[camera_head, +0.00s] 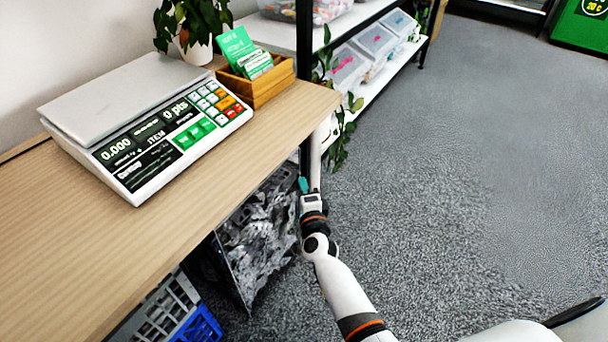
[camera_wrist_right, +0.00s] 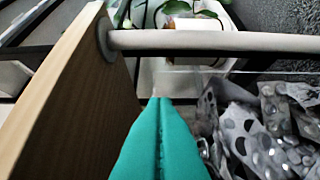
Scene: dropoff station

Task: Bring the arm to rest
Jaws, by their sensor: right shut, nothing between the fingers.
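My right arm reaches in from the bottom of the head view, and its gripper (camera_head: 304,185) hangs beside the table's right edge, below the tabletop. In the right wrist view the teal fingers (camera_wrist_right: 160,105) are pressed together with nothing between them. The wooden tabletop edge (camera_wrist_right: 62,85) is close on the left of the fingers there. A white table leg (camera_wrist_right: 215,41) crosses above the fingertips. My left gripper shows in neither view.
A counting scale (camera_head: 150,120) and a wooden card box (camera_head: 262,85) stand on the table (camera_head: 200,195). A clear bin of grey metal-like parts (camera_wrist_right: 265,125) is beside the fingers. A shelf (camera_head: 370,95) with a trailing plant stands behind. Carpet (camera_head: 470,180) on the right is clear.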

